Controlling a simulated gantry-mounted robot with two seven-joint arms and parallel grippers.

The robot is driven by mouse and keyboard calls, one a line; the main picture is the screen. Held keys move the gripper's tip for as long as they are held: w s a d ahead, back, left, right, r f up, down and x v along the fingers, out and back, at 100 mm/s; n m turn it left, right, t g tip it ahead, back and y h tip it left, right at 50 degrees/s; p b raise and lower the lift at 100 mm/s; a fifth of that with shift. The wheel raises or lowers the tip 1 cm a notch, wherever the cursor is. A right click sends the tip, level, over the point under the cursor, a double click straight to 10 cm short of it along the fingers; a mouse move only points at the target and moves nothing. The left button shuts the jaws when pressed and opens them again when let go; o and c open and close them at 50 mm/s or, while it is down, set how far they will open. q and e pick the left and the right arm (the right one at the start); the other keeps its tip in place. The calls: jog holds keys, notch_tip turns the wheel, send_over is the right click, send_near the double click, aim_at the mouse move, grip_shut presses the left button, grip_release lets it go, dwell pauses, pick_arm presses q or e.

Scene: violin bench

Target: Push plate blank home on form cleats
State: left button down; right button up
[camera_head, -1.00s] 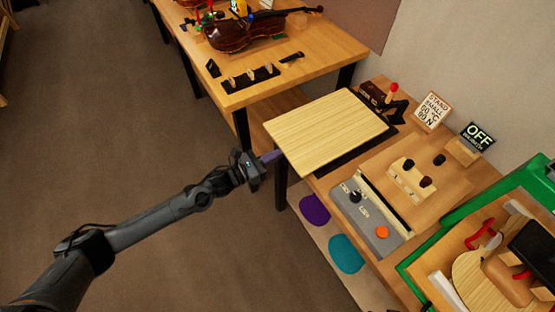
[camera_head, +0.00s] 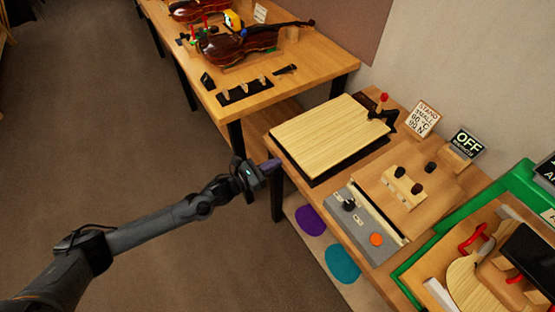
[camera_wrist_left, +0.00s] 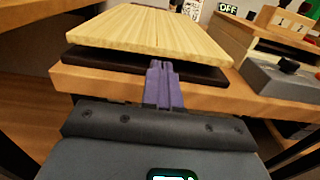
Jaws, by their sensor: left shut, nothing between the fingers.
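The plate blank (camera_head: 330,138) is a pale striped wooden board lying on a dark base (camera_head: 345,165) on the bench. The wrist view shows the blank (camera_wrist_left: 150,32) above the dark base (camera_wrist_left: 110,62). My left gripper (camera_head: 272,166) is shut and empty, its purple fingers pointing at the blank's near-left side. In the wrist view the fingertips (camera_wrist_left: 161,66) overlap the dark base's front edge, just below the blank. I cannot tell whether they touch. The cleats are not distinguishable. My right gripper is not in view.
A red-knobbed clamp (camera_head: 383,108) stands behind the blank's far right corner. A grey control box (camera_head: 365,230) and a wooden block with dark knobs (camera_head: 405,187) are to the right. A violin bench (camera_head: 240,90) stands behind. The floor at left is clear.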

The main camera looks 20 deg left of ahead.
pick_arm(q)
jog(key=p+v, duration=0.1)
jog(key=v, duration=0.9)
jog(key=shift+s+a, duration=0.3)
